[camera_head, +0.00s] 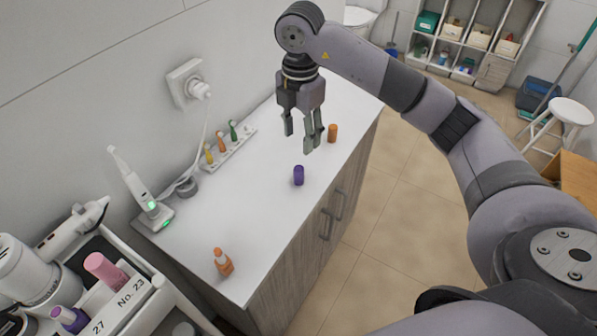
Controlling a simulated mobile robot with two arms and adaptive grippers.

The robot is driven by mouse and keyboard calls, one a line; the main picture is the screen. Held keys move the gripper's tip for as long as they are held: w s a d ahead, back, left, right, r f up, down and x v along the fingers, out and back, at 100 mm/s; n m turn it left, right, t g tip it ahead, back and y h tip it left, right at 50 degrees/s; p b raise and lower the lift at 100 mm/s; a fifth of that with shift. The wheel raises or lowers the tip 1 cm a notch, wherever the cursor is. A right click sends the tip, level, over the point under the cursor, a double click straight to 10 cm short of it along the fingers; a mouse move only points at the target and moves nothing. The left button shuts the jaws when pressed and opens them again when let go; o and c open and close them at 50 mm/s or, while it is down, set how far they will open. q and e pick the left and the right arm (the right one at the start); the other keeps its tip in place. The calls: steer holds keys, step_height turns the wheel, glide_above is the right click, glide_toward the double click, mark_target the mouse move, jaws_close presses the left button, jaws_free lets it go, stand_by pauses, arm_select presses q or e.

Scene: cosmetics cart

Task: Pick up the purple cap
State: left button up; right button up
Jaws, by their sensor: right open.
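The purple cap (299,175) stands upright on the white counter top (262,215), near the middle. My right gripper (309,143) hangs above the counter, slightly beyond and to the right of the cap, with its fingers pointing down. Its fingers are apart with nothing between them, and it does not touch the cap. A second purple-topped item (70,318) lies in the cart at the lower left. My left gripper is not in view.
A toothbrush holder (231,150), a charging toothbrush (147,200) and a cable line the wall side. The cart (160,281) fills the lower left. The counter around the purple cap is clear.

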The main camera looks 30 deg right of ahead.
mark_target(299, 168)
steer(key=f, duration=0.2)
steer(key=f+p, duration=0.1)
steer(key=f, duration=0.1)
steer(key=shift+w, duration=0.25)
step_height(299, 168, down, 3)
steer(key=shift+r+p, duration=0.1)
steer(key=shift+p, duration=0.2)
steer(key=shift+f, duration=0.25)
step_height(299, 168, down, 4)
steer(key=shift+w+f+p, duration=0.15)
steer(key=shift+f+p, duration=0.1)
steer(key=shift+p, duration=0.95)
steer(key=shift+f, duration=0.3)
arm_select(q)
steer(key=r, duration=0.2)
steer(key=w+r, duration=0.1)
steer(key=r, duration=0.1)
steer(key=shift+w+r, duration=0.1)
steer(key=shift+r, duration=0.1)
arm_select(e)
steer(key=shift+c, duration=0.2)
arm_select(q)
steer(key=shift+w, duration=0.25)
arm_select(e)
steer(key=c, duration=0.8)
